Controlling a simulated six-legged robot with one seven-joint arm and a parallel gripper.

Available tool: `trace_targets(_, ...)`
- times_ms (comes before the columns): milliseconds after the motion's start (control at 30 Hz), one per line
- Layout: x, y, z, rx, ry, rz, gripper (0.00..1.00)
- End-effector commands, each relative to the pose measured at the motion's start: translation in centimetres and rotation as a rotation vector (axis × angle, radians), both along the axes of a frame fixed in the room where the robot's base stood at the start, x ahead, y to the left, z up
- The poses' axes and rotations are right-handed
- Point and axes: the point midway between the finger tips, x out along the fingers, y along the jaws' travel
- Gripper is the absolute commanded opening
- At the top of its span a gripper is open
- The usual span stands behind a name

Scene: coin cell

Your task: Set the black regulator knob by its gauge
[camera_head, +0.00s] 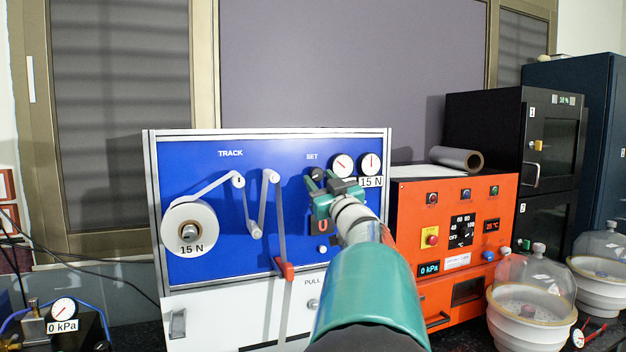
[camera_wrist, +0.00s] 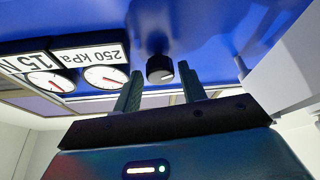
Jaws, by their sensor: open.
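The black regulator knob (camera_head: 317,174) is on the blue panel under the word SET. In the wrist view the knob (camera_wrist: 160,72) shows a pale mark on its face and lies between my open fingertips, with a gap visible on each side. Its gauge (camera_head: 343,166) is to its right; in the wrist view the gauge (camera_wrist: 105,77) appears upside down beside a 250 kPa label (camera_wrist: 92,53). The red needle's exact reading is too small to tell. My gripper (camera_head: 322,192) is open at the panel just below the knob and partly hides the area under the gauge.
A second gauge (camera_head: 372,163) with a 15 N label is right of the first. A tape roll (camera_head: 190,229), rollers and a red pointer (camera_head: 284,268) occupy the panel's left. An orange control box (camera_head: 458,235) stands close on the right, with glass-domed pots (camera_head: 535,290) beyond.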

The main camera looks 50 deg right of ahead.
Motion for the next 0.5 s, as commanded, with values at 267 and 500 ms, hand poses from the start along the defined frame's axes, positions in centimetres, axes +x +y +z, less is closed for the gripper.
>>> trace_targets(267,1.1,-0.53,0.5,0.0,0.0,-0.001,0.41)
trace_targets(500,1.05,-0.53,0.49,0.0,0.0,-0.001,0.24)
